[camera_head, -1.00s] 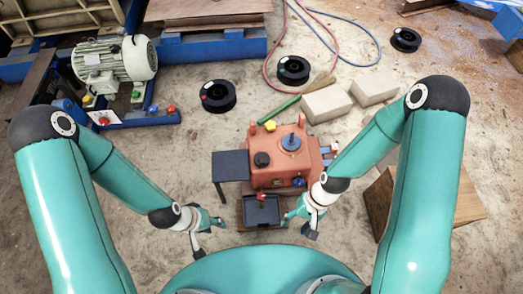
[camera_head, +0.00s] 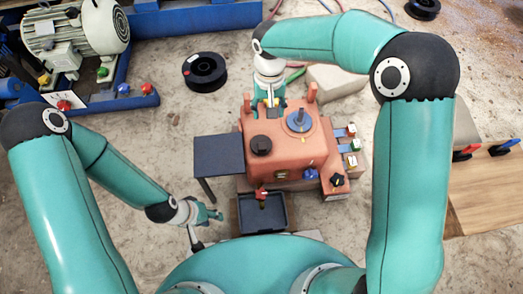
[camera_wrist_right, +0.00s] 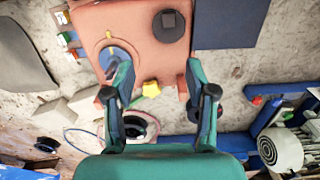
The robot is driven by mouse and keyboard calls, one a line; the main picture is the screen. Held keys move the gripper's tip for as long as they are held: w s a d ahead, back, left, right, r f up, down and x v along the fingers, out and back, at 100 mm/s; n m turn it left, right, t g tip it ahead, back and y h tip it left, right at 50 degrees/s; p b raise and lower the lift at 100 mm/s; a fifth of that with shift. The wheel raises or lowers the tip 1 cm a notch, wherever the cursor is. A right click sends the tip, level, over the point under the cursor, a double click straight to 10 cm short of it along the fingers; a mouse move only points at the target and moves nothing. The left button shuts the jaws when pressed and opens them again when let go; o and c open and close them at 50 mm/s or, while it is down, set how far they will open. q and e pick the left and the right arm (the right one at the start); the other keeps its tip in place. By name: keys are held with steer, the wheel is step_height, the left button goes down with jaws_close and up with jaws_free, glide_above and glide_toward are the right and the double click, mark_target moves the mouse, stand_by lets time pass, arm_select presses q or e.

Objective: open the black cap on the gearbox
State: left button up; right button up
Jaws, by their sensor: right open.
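The gearbox (camera_head: 290,155) is an orange-red box on the floor in the middle of the head view. The black cap (camera_head: 261,145) sits on its top at the left; in the right wrist view the round cap with a square knob (camera_wrist_right: 168,22) is near the top. My right gripper (camera_wrist_right: 158,75) is open and empty, its fingers pointing towards the gearbox, apart from the cap. In the head view it is at the gearbox's far edge, partly hidden by its own wrist. My left gripper (camera_head: 208,230) is open and empty, left of the black tray.
A blue-handled round cover (camera_head: 299,120) is on the gearbox top, right of the cap. A yellow plug (camera_wrist_right: 151,89) shows between my right fingers. A dark side table (camera_head: 219,153) stands left, a black tray (camera_head: 262,214) in front, coloured switches (camera_head: 349,145) right.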

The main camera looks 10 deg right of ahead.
mark_target(262, 146)
arm_select(q)
step_height(262, 146, down, 8)
steer(key=b, duration=0.6)
steer(key=shift+b, duration=0.4)
arm_select(e)
steer(key=f, duration=0.6)
steer(key=a+f, duration=0.1)
steer(key=f, duration=1.1)
steer(key=shift+s+a, duration=0.2)
steer(key=shift+a, duration=0.15)
jaws_close()
